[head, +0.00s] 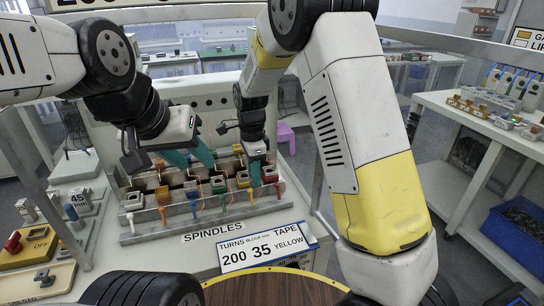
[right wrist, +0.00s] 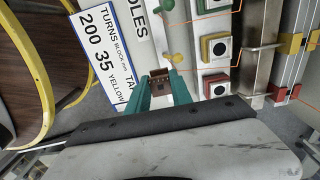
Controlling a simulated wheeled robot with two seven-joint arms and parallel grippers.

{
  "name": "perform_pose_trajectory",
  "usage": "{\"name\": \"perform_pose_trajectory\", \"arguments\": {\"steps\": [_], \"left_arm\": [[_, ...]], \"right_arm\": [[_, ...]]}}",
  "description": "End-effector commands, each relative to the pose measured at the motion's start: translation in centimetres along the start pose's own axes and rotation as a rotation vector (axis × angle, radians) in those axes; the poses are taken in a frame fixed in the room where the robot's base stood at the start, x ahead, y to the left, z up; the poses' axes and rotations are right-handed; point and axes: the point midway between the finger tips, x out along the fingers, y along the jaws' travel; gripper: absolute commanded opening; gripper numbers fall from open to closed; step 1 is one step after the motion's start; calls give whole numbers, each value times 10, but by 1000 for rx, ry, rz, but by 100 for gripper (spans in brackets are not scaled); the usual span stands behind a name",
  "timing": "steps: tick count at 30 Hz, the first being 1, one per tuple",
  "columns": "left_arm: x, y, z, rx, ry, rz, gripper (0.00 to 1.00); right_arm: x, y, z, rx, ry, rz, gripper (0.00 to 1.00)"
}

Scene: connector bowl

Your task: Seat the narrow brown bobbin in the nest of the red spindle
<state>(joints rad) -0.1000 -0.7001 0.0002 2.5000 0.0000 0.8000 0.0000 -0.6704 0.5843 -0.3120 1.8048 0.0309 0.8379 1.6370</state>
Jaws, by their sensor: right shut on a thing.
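The narrow brown bobbin (right wrist: 159,83) is between the teal fingertips of my right gripper (right wrist: 160,92) in the right wrist view. My right gripper (head: 256,175) is shut on it, low over the right end of the spindle rack (head: 160,232) in the head view. The bobbin cannot be made out there. A red block (head: 269,175) sits close beside that gripper, with a red peg (head: 277,190) in front; I cannot tell whether the bobbin touches anything. My left gripper (head: 190,157) is open over the rack's middle, its teal fingers apart.
The rack carries several coloured blocks and pegs, with thin orange threads above. A sign (head: 265,247) reading 200, 35, yellow lies in front. A yellow switch box (head: 28,245) is at left. A round wooden surface (head: 270,290) is at the bottom.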

Motion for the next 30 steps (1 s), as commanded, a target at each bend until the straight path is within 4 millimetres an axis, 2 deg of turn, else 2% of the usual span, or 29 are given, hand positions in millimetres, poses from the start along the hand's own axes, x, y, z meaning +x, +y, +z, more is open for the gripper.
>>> {"name": "perform_pose_trajectory", "arguments": {"steps": [9,15,23,30], "left_arm": [[0,0,0,0,0,0,40],[0,0,0,0,0,0,40],[0,0,0,0,0,0,40],[0,0,0,0,0,0,40]], "right_arm": [[10,-69,-49,5,0,0,0],[14,-104,-74,3,0,0,0],[15,-120,-85,2,0,1,0],[48,-120,-85,0,-1,3,0]]}}
